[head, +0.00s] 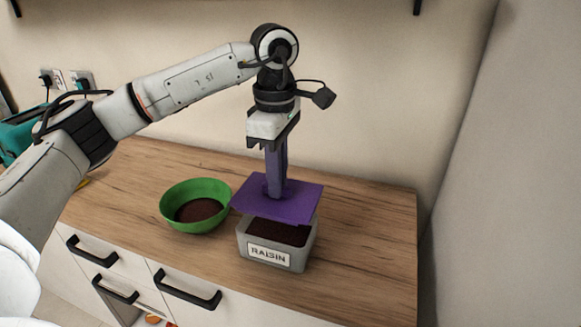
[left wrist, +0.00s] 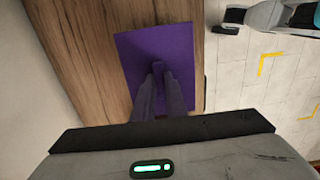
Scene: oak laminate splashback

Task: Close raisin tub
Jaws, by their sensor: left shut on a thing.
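The raisin tub (head: 243,245) is a grey box with a white RAISIN label, standing on the counter and filled with dark contents. Its purple lid (head: 300,197) is a flat square plate, held above the tub and a little toward the back, so the front of the contents shows. My left gripper (head: 275,188) points straight down and is shut on the lid's knob. The lid also shows in the left wrist view (left wrist: 183,50), with the fingers at its knob (left wrist: 157,68). Whether the lid's back edge touches the tub is hidden.
A green bowl (head: 170,208) with dark contents stands left of the tub, close to the lid's left corner. The wooden counter (head: 365,230) is clear to the right. A wall is behind, and drawers with black handles (head: 187,290) are below.

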